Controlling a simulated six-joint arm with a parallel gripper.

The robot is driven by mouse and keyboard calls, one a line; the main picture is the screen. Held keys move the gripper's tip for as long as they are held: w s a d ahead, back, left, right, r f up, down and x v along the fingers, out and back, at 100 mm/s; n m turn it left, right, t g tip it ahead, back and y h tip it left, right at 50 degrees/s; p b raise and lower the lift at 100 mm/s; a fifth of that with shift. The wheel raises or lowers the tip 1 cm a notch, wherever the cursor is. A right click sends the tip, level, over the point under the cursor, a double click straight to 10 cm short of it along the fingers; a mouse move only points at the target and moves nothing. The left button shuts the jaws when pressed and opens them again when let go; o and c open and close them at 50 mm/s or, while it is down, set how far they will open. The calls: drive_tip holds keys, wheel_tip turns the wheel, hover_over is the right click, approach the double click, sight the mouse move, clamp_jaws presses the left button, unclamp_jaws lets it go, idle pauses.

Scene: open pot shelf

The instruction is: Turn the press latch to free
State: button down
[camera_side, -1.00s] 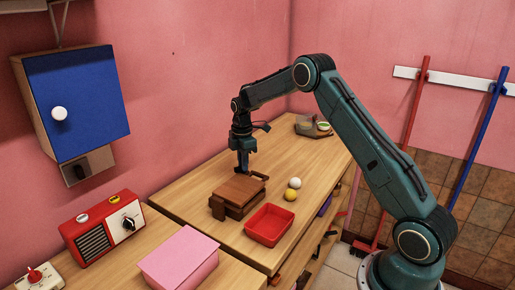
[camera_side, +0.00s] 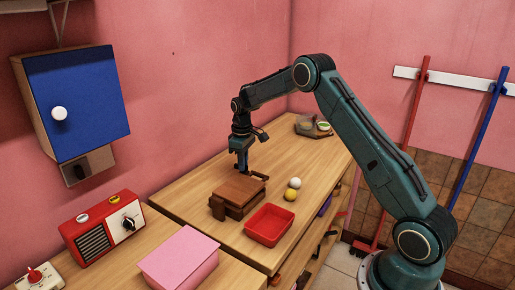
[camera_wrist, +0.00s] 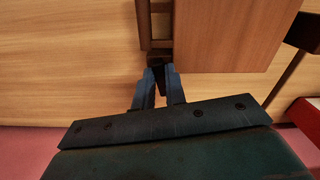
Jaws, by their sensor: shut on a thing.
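The brown wooden press (camera_side: 238,190) stands on the wooden counter; its flat board also shows in the wrist view (camera_wrist: 225,35). My gripper (camera_side: 242,172) points down at the back edge of the press. In the wrist view my gripper (camera_wrist: 160,80) has its two blue-grey fingers close together on a small dark piece, the latch (camera_wrist: 157,67), beside the board's corner. Most of the latch is hidden between the fingers, so its exact angle cannot be told. A dark bar (camera_side: 260,176) sticks out at the press's back right.
A red tray (camera_side: 270,238), a yellow ball (camera_side: 290,195) and a white ball (camera_side: 295,183) lie right of the press. A pink box (camera_side: 178,262) and a red radio (camera_side: 103,228) stand in front. The counter behind the press is mostly clear.

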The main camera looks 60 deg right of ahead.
drive_tip(key=shift+m, duration=1.2)
drive_tip(key=c, duration=1.4)
unclamp_jaws()
drive_tip(key=shift+c, duration=0.2)
drive_tip(key=shift+r, duration=0.15)
wheel_tip(320, 180, up, 14)
drive_tip(key=shift+f, duration=0.2)
